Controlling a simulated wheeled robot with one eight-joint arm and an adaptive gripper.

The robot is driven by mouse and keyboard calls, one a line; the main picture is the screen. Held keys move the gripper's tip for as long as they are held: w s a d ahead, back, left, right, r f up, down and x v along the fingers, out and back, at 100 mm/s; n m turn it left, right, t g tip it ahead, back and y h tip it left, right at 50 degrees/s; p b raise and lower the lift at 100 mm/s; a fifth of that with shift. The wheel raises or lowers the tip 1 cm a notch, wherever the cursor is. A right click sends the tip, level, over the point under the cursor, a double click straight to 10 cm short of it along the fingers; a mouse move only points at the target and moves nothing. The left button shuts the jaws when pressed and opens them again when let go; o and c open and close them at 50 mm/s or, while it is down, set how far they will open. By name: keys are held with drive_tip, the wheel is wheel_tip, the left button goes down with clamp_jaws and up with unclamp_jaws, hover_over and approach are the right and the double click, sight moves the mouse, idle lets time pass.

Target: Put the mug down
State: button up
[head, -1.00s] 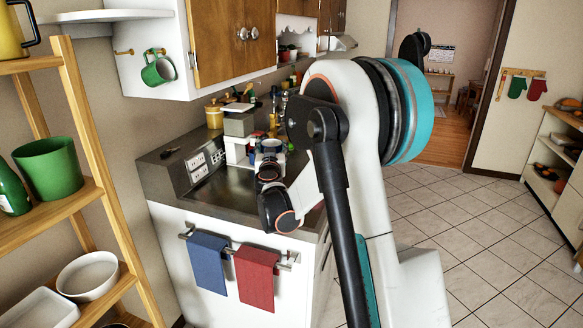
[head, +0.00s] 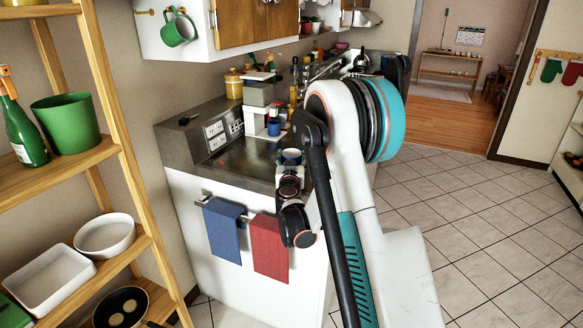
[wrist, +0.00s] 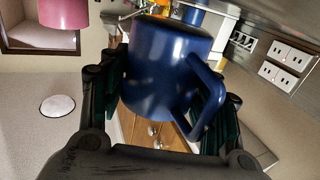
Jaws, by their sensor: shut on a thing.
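A blue mug (wrist: 165,70) fills the middle of the wrist view, its handle toward the right. My gripper (wrist: 165,100) is shut on it, with a dark finger on each side of its body. In the head view, the mug (head: 291,156) shows small at the end of my gripper (head: 290,172), near the front edge of the dark counter (head: 225,165). I cannot tell whether its base touches the counter.
A white and grey appliance (head: 257,108) stands farther back on the counter, with a small blue object (head: 273,128) beside it. Blue (head: 223,230) and red (head: 268,247) towels hang on the counter front. A wooden shelf (head: 125,130) stands left. The counter left of my gripper is mostly clear.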

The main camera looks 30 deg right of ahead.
drive_tip(key=shift+f, duration=0.95)
drive_tip(key=shift+f, duration=0.15)
drive_tip(key=o, duration=1.4)
drive_tip(key=shift+c, duration=0.2)
